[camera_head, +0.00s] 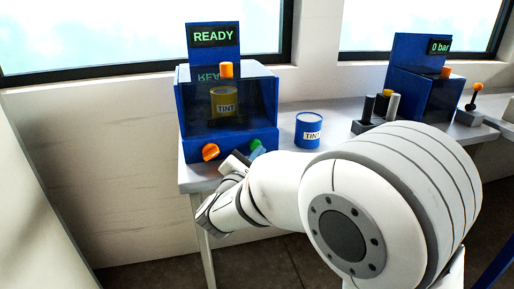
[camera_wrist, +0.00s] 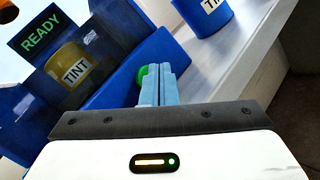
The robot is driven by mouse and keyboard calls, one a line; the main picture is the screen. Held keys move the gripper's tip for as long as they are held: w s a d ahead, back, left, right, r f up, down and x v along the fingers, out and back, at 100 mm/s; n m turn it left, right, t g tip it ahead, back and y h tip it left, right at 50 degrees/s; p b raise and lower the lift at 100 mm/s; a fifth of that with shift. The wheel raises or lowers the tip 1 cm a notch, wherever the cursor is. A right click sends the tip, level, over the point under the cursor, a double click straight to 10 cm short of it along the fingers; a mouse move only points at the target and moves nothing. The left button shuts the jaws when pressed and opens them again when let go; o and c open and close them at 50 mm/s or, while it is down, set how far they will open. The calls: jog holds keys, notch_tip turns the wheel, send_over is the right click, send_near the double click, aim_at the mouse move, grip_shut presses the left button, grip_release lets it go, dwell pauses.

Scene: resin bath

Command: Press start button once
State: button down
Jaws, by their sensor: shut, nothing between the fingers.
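The blue machine (camera_head: 229,147) on the bench shows READY on its display (camera_head: 214,36). A green button (camera_head: 255,145) is at the right of its front panel; it also shows in the wrist view (camera_wrist: 141,77), partly hidden by my fingers. My gripper (camera_wrist: 158,68) is shut and empty, its pale blue fingers together. Its tips appear right at the green button; I cannot tell whether they touch it. In the head view my gripper (camera_head: 258,153) is partly hidden by my wrist.
An orange knob (camera_head: 210,152) is at the panel's left. A yellow TINT can (camera_head: 223,103) is inside the machine behind a clear cover. A blue TINT can (camera_head: 308,131) stands to the right. Further right is a second blue machine (camera_head: 419,92) reading 0 bar, with dark and grey cylinders (camera_head: 392,106) beside it.

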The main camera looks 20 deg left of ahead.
jog(key=shift+w+a+r, duration=0.2)
jog(key=shift+w+a, duration=0.05)
jog(key=shift+w, duration=0.05)
dwell(0.7)
dwell(0.4)
jog(key=shift+s+d+f+b, duration=0.15)
jog(key=shift+d+f+b, duration=0.05)
jog(key=shift+f+b, duration=0.45)
jog(key=shift+f, duration=0.1)
jog(key=shift+s+d+f+b, duration=0.35)
jog(key=shift+s+f+b, duration=0.05)
jog(key=shift+s, duration=0.2)
jog(key=s, duration=0.1)
jog(key=s+d, duration=0.1)
jog(key=shift+s+d+r, duration=0.3)
jog(key=shift+s+r, duration=0.1)
jog(key=shift+d+r, duration=0.1)
